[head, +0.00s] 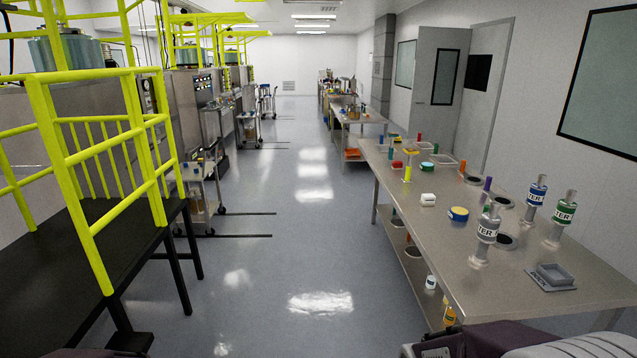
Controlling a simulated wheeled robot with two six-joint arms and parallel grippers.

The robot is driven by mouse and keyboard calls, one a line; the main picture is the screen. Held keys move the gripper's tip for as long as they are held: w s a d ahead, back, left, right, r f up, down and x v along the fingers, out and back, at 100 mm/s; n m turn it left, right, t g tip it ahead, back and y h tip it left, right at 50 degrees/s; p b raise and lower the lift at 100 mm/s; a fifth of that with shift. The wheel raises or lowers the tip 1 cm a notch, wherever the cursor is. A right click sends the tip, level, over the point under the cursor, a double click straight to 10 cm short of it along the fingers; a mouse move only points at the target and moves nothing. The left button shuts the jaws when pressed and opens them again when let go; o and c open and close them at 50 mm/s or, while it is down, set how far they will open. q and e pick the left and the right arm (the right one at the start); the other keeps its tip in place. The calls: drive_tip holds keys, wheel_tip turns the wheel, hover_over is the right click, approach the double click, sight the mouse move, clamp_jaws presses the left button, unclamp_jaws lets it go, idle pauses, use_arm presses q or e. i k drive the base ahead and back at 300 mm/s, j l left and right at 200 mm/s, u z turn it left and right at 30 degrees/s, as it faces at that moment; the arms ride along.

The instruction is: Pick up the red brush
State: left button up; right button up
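I cannot make out a red brush for certain. A small upright red item (420,138) stands near the far end of the steel table (537,307) on the right. A low red item (397,164) lies nearer on the same table, beside an upright yellow item (407,174). Both red items are too small to identify. Neither gripper is in view; only parts of my own body show along the bottom edge.
Bottles with blue, green and white labels (487,232) and a grey tray (552,277) stand at the table's near end. A yellow-railed black platform (115,240) is at left. The floor aisle (290,230) between is clear. A cart (200,185) stands beyond the platform.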

sight(396, 165)
drive_tip(key=i+j+z, duration=0.15)
drive_tip(key=i+z, duration=0.2)
drive_tip(key=i, duration=0.25)
drive_tip(key=i+j+z, duration=0.4)
drive_tip(key=i, duration=0.25)
drive_tip(key=i+j+z, duration=0.35)
drive_tip(key=i, duration=0.2)
drive_tip(key=i+j, duration=0.3)
